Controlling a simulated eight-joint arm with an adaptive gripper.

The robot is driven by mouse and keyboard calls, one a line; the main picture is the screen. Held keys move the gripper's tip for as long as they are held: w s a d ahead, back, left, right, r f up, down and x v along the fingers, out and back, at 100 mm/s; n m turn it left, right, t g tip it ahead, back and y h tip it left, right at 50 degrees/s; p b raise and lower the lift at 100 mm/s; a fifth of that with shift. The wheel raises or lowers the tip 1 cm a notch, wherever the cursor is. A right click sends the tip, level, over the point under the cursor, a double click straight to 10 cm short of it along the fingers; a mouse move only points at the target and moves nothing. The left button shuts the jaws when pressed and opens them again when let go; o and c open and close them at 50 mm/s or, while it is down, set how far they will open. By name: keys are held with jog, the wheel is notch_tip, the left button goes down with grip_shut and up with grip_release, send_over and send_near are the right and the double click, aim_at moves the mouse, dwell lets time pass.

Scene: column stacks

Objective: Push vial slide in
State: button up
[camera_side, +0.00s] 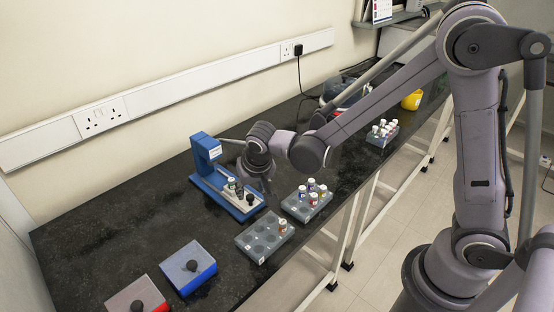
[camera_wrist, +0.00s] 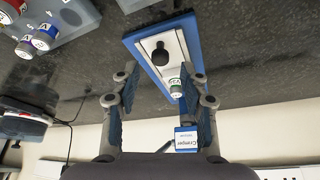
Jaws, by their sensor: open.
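The blue crimper (camera_side: 206,158) stands on the dark bench, with its blue base reaching toward the front. Its lettered label (camera_wrist: 187,140) shows upside down in the wrist view. A pale slide (camera_wrist: 172,68) lies along the base and bears a black knob (camera_wrist: 160,52). A vial with a lettered top (camera_wrist: 175,88) sits by the slide, between the knob and the crimper's upright. My gripper (camera_side: 268,188) is beside the crimper, above the bench. In the wrist view my gripper (camera_wrist: 157,88) has its fingers spread apart, with nothing clearly held. Its right finger hides part of the base.
A grey rack with several capped vials (camera_side: 308,197) and a mostly empty rack (camera_side: 264,238) stand to the right and front. A blue box (camera_side: 188,267) and a red-based box (camera_side: 137,297) lie at the front left. Another vial rack (camera_side: 382,132) is farther back.

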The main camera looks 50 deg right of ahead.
aim_at(250, 196)
jog(key=shift+x, duration=1.7)
